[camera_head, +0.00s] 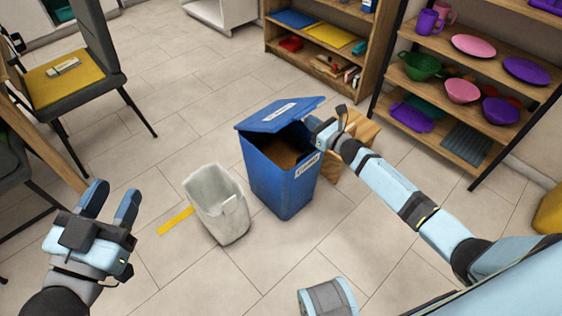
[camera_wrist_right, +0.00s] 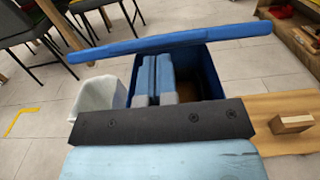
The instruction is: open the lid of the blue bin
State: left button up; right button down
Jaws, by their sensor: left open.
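The blue bin (camera_head: 280,185) stands on the floor in the middle of the head view, with a white label on its front. Its blue lid (camera_head: 280,114) is partly raised and tilted, and the brown inside of the bin shows below it. My right gripper (camera_head: 312,124) is at the lid's right edge. In the right wrist view its two fingers (camera_wrist_right: 155,78) lie side by side, closed with nothing seen between them, under the raised lid (camera_wrist_right: 170,43) and over the bin's opening (camera_wrist_right: 205,75). Whether they touch the lid is unclear. My left gripper (camera_head: 110,203) is open and empty, away from the bin.
A white waste bin (camera_head: 217,205) stands left of the blue bin, beside a yellow floor strip (camera_head: 175,221). A wooden piece (camera_head: 358,135) is close behind my right gripper. Shelves (camera_head: 470,140) stand at the right and back, chairs (camera_head: 75,80) at the left. Floor in front is open.

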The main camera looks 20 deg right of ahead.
aim_at(307, 112)
jog(key=w+r, duration=0.1)
jog(key=w+r+p, duration=0.1)
jog(key=r, duration=0.1)
jog(key=shift+a, duration=0.4)
jog(key=shift+w+a+r+p, duration=0.2)
jog(key=shift+w+r+p, duration=0.3)
jog(key=shift+r, duration=0.2)
jog(key=shift+w+a+r+p, duration=0.2)
jog(key=shift+w+r, duration=0.3)
jog(key=shift+r, duration=0.05)
jog(key=shift+w+a+r+p, duration=0.15)
jog(key=shift+w+a+r, duration=0.05)
jog(key=shift+w+r, duration=0.3)
jog(key=shift+w+a+r, duration=0.3)
jog(key=shift+w+r, duration=0.3)
jog(key=shift+w, duration=0.1)
jog(key=shift+w+a+r, duration=0.3)
jog(key=shift+w+r, duration=0.3)
jog(key=shift+w, duration=0.05)
jog(key=w+a+r+b, duration=0.2)
jog(key=w+a+b, duration=0.2)
jog(key=w, duration=0.6)
jog(key=w+a+r+b, duration=0.3)
jog(key=w+a+b, duration=0.1)
jog(key=w+b, duration=0.4)
jog(key=shift+w+r, duration=0.2)
jog(key=shift+w, duration=0.8)
